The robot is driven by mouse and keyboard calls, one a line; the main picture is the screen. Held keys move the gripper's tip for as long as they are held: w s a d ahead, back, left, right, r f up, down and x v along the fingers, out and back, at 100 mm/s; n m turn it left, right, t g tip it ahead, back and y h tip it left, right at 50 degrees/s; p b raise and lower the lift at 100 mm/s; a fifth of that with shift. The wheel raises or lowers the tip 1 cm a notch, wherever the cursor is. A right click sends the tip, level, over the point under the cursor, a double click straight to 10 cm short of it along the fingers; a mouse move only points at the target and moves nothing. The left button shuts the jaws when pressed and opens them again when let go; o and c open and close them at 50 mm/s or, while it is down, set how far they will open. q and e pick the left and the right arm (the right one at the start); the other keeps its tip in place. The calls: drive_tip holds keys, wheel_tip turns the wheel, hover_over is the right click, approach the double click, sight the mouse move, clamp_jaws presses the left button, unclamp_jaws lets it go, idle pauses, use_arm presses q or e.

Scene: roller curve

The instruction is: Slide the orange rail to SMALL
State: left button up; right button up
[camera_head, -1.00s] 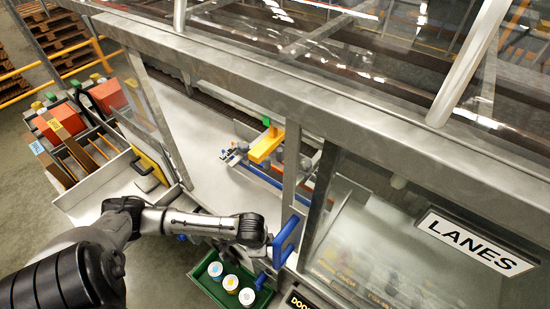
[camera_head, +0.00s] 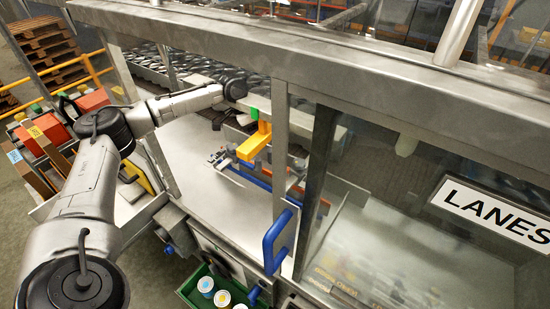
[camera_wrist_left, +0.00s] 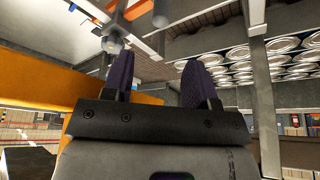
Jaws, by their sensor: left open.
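A yellow-orange bar (camera_head: 254,147) with a green piece (camera_head: 254,114) at its far end sits inside the machine opening in the head view. Smaller red-orange parts (camera_head: 321,205) show behind the post to its right; I cannot tell which is the rail, and I cannot read SMALL anywhere. My left arm reaches in through the opening, its wrist just beyond and left of the bar. In the left wrist view my left gripper (camera_wrist_left: 157,82) is open, with nothing visible between its dark fingers. A large orange surface (camera_wrist_left: 38,88) is close on its left; contact cannot be told. My right gripper is not in view.
A metal frame beam and post (camera_head: 281,150) border the opening. A blue handle (camera_head: 276,240) stands at the front, above a green tray (camera_head: 190,285) of round pots. A LANES sign (camera_head: 492,212) is on the right. The pale bench left of the bar is clear.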

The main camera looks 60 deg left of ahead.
sight(270, 150)
use_arm(q)
drive_tip(key=p+x, duration=0.2)
drive_tip(key=x, duration=1.1)
drive_tip(key=shift+w+f, duration=0.15)
drive_tip(key=shift+w, duration=0.05)
drive_tip(key=shift+c, duration=0.3)
drive_tip(key=c, duration=0.9)
clamp_jaws()
